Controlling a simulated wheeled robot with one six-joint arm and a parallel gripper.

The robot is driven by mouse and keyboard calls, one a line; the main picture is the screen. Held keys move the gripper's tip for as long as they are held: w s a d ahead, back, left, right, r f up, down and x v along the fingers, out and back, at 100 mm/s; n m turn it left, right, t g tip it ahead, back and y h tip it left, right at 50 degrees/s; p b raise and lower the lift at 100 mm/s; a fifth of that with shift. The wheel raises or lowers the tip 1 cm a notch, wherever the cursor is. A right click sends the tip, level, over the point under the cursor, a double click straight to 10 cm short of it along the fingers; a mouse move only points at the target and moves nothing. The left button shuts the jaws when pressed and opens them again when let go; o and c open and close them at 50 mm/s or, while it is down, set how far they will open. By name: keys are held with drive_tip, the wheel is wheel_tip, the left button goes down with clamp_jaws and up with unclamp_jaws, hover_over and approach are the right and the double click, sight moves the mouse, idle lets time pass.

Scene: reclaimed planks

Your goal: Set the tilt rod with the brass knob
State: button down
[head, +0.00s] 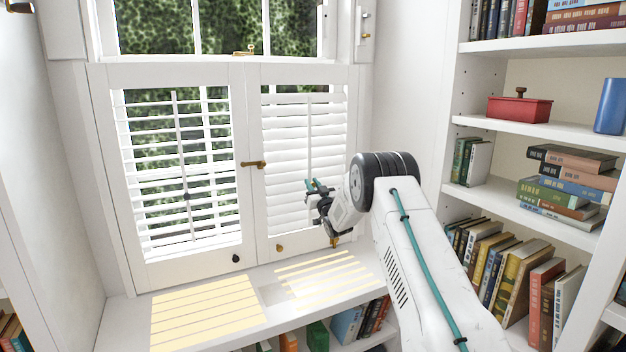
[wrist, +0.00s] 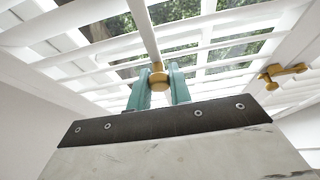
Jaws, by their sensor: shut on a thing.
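The tilt rod with the brass knob (wrist: 158,80) hangs in front of the right shutter panel. The rod (wrist: 147,35) rises from the knob in the wrist view, and its upper part (head: 309,130) shows in the head view. My gripper (wrist: 158,88) is shut on the brass knob, with one teal finger on each side. In the head view, my gripper (head: 314,186) is at the lower part of the right panel and hides the knob. The right slats (head: 284,150) look mostly closed there. The left panel's rod has a dark knob (head: 186,196) and open slats.
A brass latch (head: 253,164) sits between the panels, right of my gripper in the wrist view (wrist: 285,72). Small pulls, one dark (head: 235,258) and one brass (head: 279,247), are on the lower rails. The sunlit sill (head: 270,310) is clear. A bookcase (head: 540,130) stands right.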

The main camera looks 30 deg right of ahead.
drive_tip(key=shift+f, duration=1.3)
drive_tip(key=c, duration=1.3)
unclamp_jaws()
drive_tip(key=shift+f, duration=0.1)
drive_tip(key=shift+o, duration=0.2)
drive_tip(key=v, duration=0.7)
drive_tip(key=shift+s, duration=0.45)
